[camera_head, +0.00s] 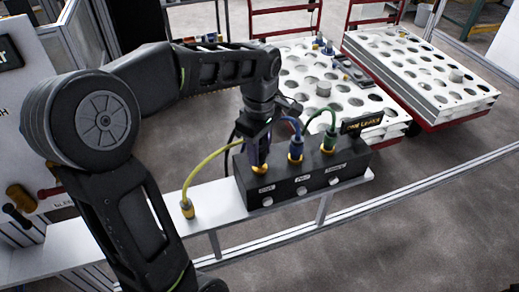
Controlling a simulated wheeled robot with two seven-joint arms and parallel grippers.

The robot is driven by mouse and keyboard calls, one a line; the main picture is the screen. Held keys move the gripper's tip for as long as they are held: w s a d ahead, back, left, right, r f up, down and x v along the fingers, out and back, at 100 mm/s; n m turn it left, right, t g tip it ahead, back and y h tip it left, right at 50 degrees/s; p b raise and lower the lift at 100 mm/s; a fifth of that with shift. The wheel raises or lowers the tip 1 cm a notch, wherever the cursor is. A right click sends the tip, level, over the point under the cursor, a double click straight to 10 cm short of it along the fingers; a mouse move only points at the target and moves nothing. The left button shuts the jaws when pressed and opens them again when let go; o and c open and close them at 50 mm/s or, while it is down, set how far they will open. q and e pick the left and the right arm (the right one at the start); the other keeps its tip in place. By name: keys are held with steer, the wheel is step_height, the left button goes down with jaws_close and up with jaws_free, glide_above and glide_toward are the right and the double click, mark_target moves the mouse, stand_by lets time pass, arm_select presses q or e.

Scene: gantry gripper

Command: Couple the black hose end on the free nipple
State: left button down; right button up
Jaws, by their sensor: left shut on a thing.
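A black box (300,183) with three white round buttons and small labels stands on a white shelf. Yellow collars mark its three nipples. The green hose (323,116) sits on the right nipple and the blue hose (289,122) on the middle one. My left gripper (258,158) points down at the left nipple (258,169), shut on what looks like the dark hose end. My fingers hide most of it, and I cannot tell whether it is seated. A dark hose (231,146) arcs left of the gripper. My right gripper is out of view.
A yellow hose (200,164) runs to a yellow fitting (187,208) on the white shelf (215,203). A black sign (362,122) stands behind the box. White perforated racks (420,72) on red carts stand behind. A metal rail crosses in front.

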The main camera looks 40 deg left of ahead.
arm_select(q)
steer(key=shift+f+b, duration=0.7)
steer(key=shift+f, duration=0.3)
steer(key=c, duration=0.9)
jaws_free()
steer(key=shift+r, duration=0.2)
step_height(320, 180, up, 8)
steer(key=shift+f, duration=0.25)
